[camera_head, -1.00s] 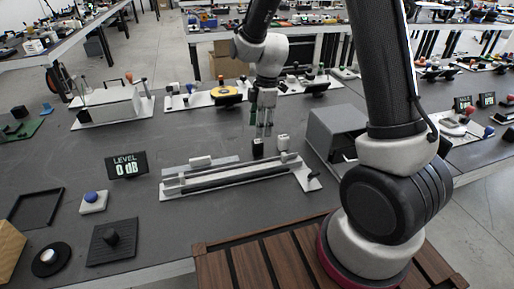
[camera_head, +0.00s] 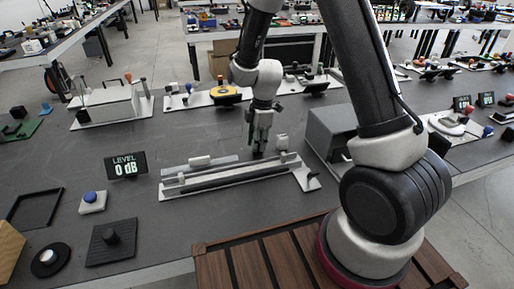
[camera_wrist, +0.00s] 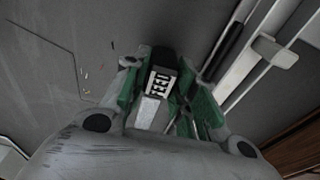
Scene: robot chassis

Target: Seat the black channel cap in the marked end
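The black channel cap (camera_wrist: 163,58) stands on the table behind the channel, with a pale marked face toward the wrist camera. My gripper (camera_wrist: 160,92) is lowered around it, green-padded fingers on either side. The fingers look open, with some gap beside the cap. In the head view my gripper (camera_head: 261,148) hides most of the cap. The long channel fixture (camera_head: 232,180) lies in front, with a dark slot along it. Which end is marked cannot be told.
A light block (camera_head: 282,141) stands just right of my gripper. A white piece (camera_head: 200,161) lies on a grey strip behind the channel. A grey box (camera_head: 335,133) stands to the right. A display (camera_head: 126,166) reads 0 dB.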

